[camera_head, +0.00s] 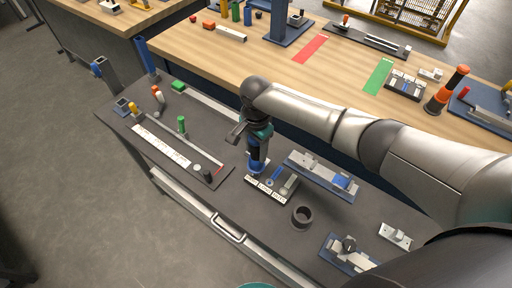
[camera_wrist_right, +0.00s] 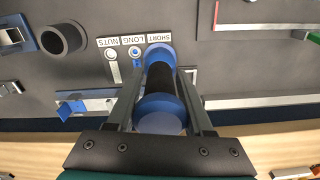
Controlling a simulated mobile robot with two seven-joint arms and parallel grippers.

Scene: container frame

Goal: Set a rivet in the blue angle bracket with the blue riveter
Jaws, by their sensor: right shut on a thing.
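My right gripper (camera_head: 257,135) is shut on the blue riveter (camera_head: 256,158), which hangs nose down under it. In the right wrist view the fingers (camera_wrist_right: 165,90) flank the black grip of the blue riveter (camera_wrist_right: 160,110). The nose end is at the SHORT slot of the small labelled rivet tray (camera_head: 264,192); whether it touches is hidden. The LONG and NUTS slots show beside it. A blue piece that looks like the angle bracket (camera_head: 342,181) sits at the right end of a blue-grey fixture; it also shows in the right wrist view (camera_wrist_right: 72,108). My left gripper is not in view.
A dark round cup (camera_head: 302,217) stands right of the tray. A long dark board (camera_head: 160,147) with white strips, a green peg (camera_head: 182,126) and a black knob lies left. Other fixtures stand at lower right. A wooden bench (camera_head: 220,62) is behind.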

